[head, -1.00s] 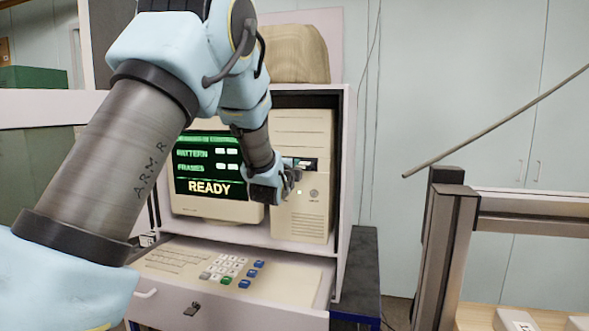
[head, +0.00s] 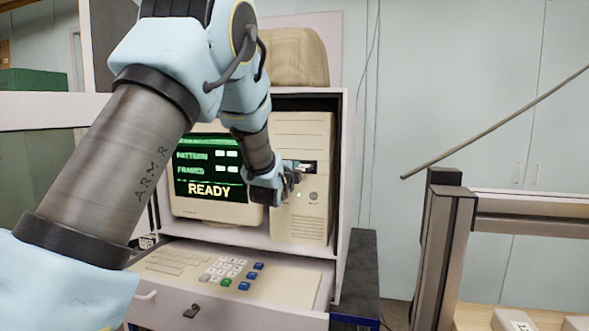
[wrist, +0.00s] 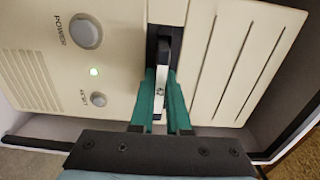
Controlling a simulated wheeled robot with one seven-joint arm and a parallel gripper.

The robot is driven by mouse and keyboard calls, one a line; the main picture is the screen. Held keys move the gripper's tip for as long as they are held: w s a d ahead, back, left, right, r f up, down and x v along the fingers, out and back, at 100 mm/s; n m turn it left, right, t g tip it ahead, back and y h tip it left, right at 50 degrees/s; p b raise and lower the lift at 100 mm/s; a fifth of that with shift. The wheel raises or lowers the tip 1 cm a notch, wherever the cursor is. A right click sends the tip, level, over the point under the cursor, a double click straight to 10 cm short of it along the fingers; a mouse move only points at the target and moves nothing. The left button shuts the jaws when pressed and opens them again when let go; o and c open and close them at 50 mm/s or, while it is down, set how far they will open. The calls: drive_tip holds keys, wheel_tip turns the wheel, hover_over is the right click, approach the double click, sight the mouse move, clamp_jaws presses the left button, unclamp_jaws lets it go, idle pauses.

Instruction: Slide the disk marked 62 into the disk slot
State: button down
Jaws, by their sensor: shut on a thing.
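The disk (wrist: 160,86) is a thin slab with a pale label reading 62, seen edge-on in the wrist view. My gripper (wrist: 165,92) is shut on it, one green finger on each side. The far end of the disk reaches into the dark disk slot (wrist: 153,52) on the beige computer's front; how deep it sits is hard to tell. In the head view my gripper (head: 291,180) is right at the computer (head: 309,222), just below and left of the slot (head: 301,163), and the disk is mostly hidden there.
A monitor (head: 212,206) reading READY stands to the left. A keyboard drawer (head: 262,317) is pulled out below. The cabinet's right wall (head: 344,190) is close by.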

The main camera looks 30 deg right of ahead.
drive_tip(key=shift+w+d+r, duration=0.2)
drive_tip(key=shift+w+r, duration=0.15)
drive_tip(key=shift+r, duration=0.05)
drive_tip(key=c, duration=1)
unclamp_jaws()
drive_tip(key=shift+o, duration=0.8)
drive_tip(key=shift+s+a+f+b, duration=0.1)
drive_tip(key=shift+f+b, duration=0.05)
drive_tip(key=shift+b, duration=0.2)
drive_tip(key=shift+s+a+f, duration=0.1)
drive_tip(key=shift+a+f, duration=0.05)
drive_tip(key=b+v, duration=0.4)
drive_tip(key=v, duration=0.7)
drive_tip(key=shift+s, duration=0.1)
